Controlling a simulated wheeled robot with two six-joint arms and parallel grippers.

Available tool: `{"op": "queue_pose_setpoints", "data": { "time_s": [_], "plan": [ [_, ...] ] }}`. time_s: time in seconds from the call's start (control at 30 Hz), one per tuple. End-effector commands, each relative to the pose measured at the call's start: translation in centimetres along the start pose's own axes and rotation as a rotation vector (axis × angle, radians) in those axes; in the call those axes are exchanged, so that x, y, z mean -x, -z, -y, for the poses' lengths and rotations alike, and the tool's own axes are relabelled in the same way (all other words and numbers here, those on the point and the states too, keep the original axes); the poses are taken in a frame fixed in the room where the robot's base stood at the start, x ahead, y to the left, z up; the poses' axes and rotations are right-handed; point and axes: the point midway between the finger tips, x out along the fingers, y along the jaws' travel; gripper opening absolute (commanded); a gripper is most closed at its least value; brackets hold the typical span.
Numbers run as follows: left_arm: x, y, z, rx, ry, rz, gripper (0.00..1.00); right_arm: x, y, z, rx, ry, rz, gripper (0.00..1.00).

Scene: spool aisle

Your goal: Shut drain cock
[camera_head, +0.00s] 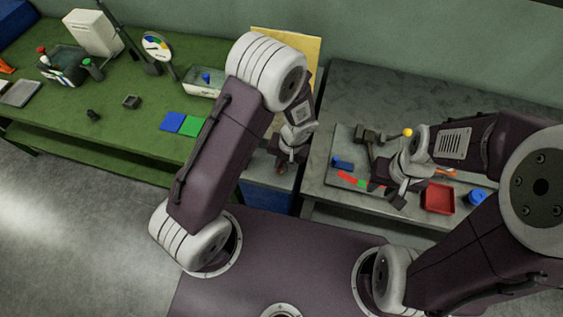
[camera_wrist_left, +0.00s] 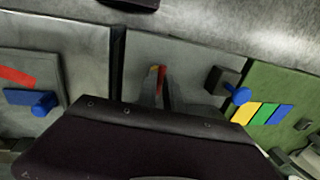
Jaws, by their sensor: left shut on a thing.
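A small red and yellow part (camera_wrist_left: 158,74), which looks like the drain cock's handle, shows at the middle of the left wrist view, by the tips of my left gripper. In the head view a small brownish-red bit (camera_head: 281,168) shows just under my left gripper (camera_head: 287,157). That gripper points down between the two benches and is shut on this part. The cock's body and the exact grip are mostly hidden by the gripper. My right gripper (camera_head: 388,189) hangs over the grey bench at the right. Its finger gap is not clear.
The grey bench (camera_head: 335,112) holds a dark fitting with a yellow ball (camera_head: 407,132), a blue block (camera_head: 343,163), a red tray (camera_head: 438,197) and a blue round piece (camera_head: 477,197). The green bench (camera_head: 125,130) stands at left, with blue and green tiles (camera_head: 181,123).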

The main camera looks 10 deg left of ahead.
Motion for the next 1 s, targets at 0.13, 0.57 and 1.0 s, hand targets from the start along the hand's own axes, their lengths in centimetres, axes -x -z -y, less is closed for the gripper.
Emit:
{"op": "queue_pose_setpoints", "data": {
  "time_s": [0.13, 0.57, 1.0],
  "plan": [
    [0.2, 0.2, 0.0, -0.002, -0.002, -0.006, 0.0, 0.1, 0.0, 0.0, 0.0, 0.0, 0.0, 0.33],
    [0.2, 0.1, 0.0, 0.0, -0.001, -0.003, 0.33, 0.0, 0.0, 0.0, 0.0, 0.0, 0.0, 0.33],
    [8.3, 0.2, -0.1, -0.001, -0.002, -0.006, 0.33, 0.0, 0.0, 0.0, 0.0, 0.0, 0.0, 0.33]
  ]
}}
